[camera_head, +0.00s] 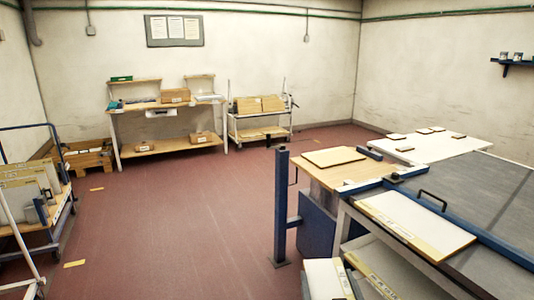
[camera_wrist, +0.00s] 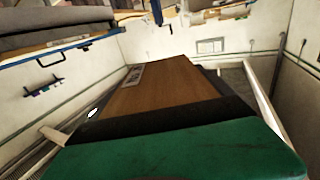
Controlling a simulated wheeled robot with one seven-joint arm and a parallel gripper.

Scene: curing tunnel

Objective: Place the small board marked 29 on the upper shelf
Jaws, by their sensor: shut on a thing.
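My gripper (camera_wrist: 168,122) shows only in the wrist view, as a green part and a dark pad at the bottom. It is shut on a flat brown wood-coloured board (camera_wrist: 165,88) that extends away from it. A pale label with dark marks (camera_wrist: 135,75) lies near the board's left edge; I cannot read a number on it. The gripper and held board are not visible in the head view.
A dark-topped bench (camera_head: 480,190) with a pale board (camera_head: 415,222) stands front right, above a lower level with more boards (camera_head: 395,272). A white table (camera_head: 430,150) holds several small boards. A blue post (camera_head: 282,205) rises beside the wooden table (camera_head: 350,172).

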